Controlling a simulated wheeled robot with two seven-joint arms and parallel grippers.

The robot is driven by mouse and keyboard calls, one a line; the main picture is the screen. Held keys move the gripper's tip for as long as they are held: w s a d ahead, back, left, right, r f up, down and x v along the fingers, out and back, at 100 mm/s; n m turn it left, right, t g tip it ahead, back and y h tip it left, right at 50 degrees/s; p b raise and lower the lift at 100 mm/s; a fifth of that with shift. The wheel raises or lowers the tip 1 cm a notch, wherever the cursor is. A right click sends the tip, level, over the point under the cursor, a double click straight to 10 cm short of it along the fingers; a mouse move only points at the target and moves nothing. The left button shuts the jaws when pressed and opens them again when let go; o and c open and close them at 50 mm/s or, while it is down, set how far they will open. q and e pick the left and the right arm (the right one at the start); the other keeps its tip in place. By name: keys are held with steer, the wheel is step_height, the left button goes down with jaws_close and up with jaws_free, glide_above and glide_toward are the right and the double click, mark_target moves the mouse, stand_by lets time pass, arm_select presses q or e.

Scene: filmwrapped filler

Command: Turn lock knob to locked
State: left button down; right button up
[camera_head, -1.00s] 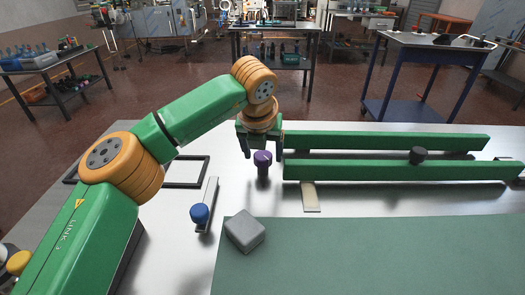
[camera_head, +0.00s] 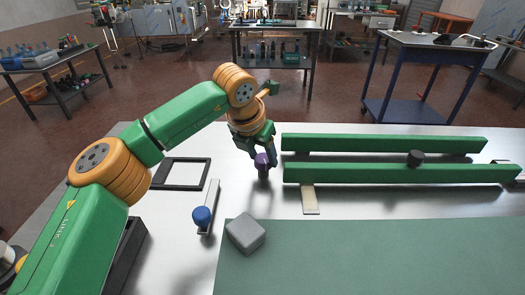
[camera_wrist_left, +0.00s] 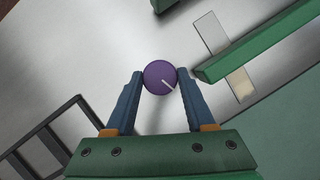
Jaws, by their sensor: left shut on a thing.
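A purple knob on a dark round post (camera_head: 262,161) stands upright on the steel table, left of the green rails. A white line marks the top of the purple knob (camera_wrist_left: 160,77) in the wrist view, slanting toward the lower right. My left gripper (camera_head: 262,157) reaches down from above, tilted, and is shut on the purple knob. Its blue fingers (camera_wrist_left: 160,80) press on both sides of the knob. My right gripper is not in view.
A blue knob on a metal strip (camera_head: 202,216), a grey block (camera_head: 246,233) and a dark frame (camera_head: 183,173) are nearby. Two green rails (camera_head: 390,173), one carrying a black knob (camera_head: 414,158), stand to the right. A green mat (camera_head: 400,255) covers the front right.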

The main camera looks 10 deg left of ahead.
arm_select(q)
steer(key=shift+r+m+g+h+p, duration=0.1)
steer(key=shift+m+g+h+p, duration=0.35)
steer(key=shift+m+p, duration=1)
steer(key=shift+w+m, duration=0.1)
steer(key=shift+m, duration=0.15)
steer(key=shift+c, duration=1.3)
jaws_free()
steer(key=b+v, duration=0.1)
steer(key=v, duration=0.6)
steer(key=shift+a, duration=0.1)
